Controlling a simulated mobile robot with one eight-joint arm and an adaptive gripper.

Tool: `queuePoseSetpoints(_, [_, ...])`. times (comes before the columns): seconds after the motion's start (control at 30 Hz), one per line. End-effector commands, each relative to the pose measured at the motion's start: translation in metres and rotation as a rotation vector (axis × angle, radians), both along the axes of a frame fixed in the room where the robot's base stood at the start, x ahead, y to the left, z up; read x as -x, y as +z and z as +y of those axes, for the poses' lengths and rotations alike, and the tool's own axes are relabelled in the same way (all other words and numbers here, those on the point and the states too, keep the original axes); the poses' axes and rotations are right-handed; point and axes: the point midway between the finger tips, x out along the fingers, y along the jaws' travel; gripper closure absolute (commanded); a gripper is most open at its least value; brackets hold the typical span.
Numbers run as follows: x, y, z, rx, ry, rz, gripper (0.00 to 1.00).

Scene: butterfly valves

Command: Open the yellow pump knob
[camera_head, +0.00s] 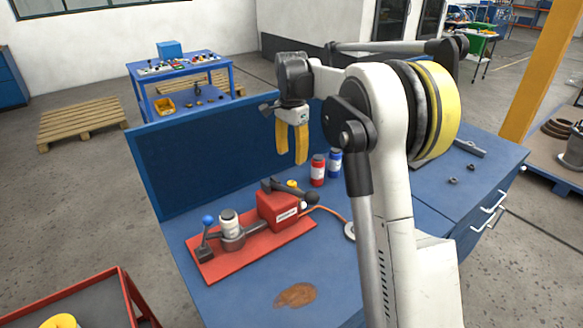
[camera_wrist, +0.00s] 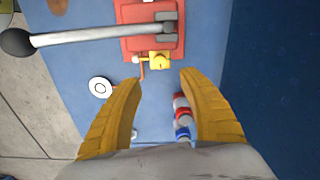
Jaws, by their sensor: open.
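The yellow pump knob (camera_head: 292,184) sits at the back of the red pump block (camera_head: 272,208). The dark lever partly covers it in the head view. In the wrist view the yellow knob (camera_wrist: 160,61) is in full sight, beside the pump's red body (camera_wrist: 143,42), just beyond the fingertips. My gripper (camera_head: 292,158) hangs above the bench with its yellow fingers pointing down, apart from the knob. In the wrist view my gripper (camera_wrist: 158,80) is open and empty, its fingers wide apart.
A grey lever with a black ball end (camera_wrist: 16,42) reaches out from the pump. Red (camera_head: 318,171) and blue (camera_head: 335,164) bottles stand behind it. A blue-handled valve (camera_head: 208,220) is on the red baseplate (camera_head: 268,246). A blue back panel (camera_head: 215,155) borders the bench.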

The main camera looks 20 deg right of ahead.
Motion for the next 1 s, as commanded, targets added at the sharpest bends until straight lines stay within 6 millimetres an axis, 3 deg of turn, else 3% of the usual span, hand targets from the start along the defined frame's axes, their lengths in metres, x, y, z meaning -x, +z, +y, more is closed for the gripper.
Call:
queuePoseSetpoints(0.13, [0.000,0.009,0.000,0.000,0.000,0.000,0.51])
queuePoseSetpoints(0.6, [-0.001,0.012,0.000,0.000,-0.020,0.000,0.51])
queuePoseSetpoints(0.77, [0.000,-0.001,0.000,0.000,-0.038,0.000,0.51])
queuePoseSetpoints(1.0, [0.000,-0.044,0.000,0.000,-0.039,0.000,0.51])
